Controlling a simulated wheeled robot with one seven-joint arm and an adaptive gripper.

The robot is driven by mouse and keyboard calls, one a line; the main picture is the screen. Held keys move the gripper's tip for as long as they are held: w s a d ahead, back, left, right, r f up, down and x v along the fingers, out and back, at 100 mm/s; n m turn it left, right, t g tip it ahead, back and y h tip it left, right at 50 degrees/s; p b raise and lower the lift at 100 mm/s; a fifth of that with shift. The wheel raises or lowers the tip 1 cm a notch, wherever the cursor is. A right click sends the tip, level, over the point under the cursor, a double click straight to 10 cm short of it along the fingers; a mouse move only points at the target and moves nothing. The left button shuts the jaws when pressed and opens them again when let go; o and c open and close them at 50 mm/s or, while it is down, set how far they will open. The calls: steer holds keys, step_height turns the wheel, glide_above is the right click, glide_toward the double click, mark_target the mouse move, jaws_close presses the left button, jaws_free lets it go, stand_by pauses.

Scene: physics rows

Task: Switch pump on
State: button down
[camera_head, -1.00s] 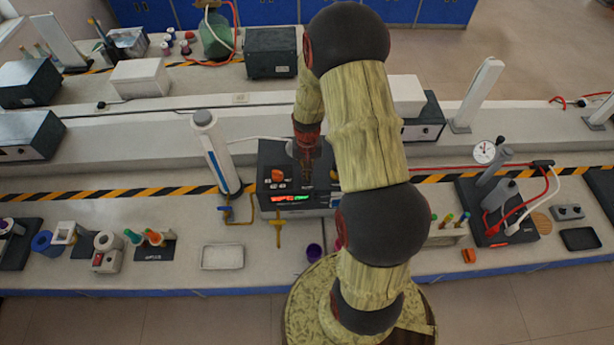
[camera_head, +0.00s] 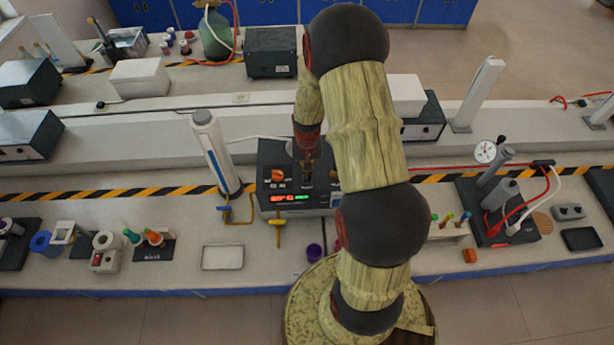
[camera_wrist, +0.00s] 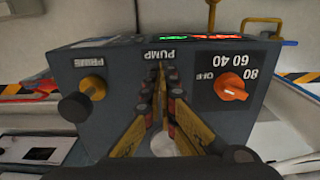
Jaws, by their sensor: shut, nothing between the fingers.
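The dark pump box (camera_head: 268,190) stands on the bench in the middle of the head view. Its front display (camera_head: 290,198) is lit red and green. In the wrist view the box face (camera_wrist: 120,60) fills the middle, with the word PUMP upside down near its top edge. My gripper (camera_wrist: 163,72) is shut and empty, its fingertips just below that word, close over the face. The fingers hide whatever control sits there; contact cannot be told. An orange knob (camera_wrist: 232,88) marked OFF, 40, 60, 80 is at right.
A white column (camera_head: 215,150) stands left of the box, with blue-handled tubing (camera_head: 225,210) beside it. A yellow tap (camera_head: 278,230) projects at the front. A white tray (camera_head: 222,257) and purple cup (camera_head: 314,252) lie on the bench. My arm covers the area to the right.

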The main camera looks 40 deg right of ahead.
steer(key=shift+f+b, duration=0.45)
steer(key=shift+f, duration=0.2)
steer(key=shift+r, duration=0.1)
stand_by(0.3)
steer(key=shift+r+p, duration=1.95)
steer(key=shift+r, duration=1.5)
steer(key=shift+s+a, duration=0.1)
steer(key=shift+s, duration=0.05)
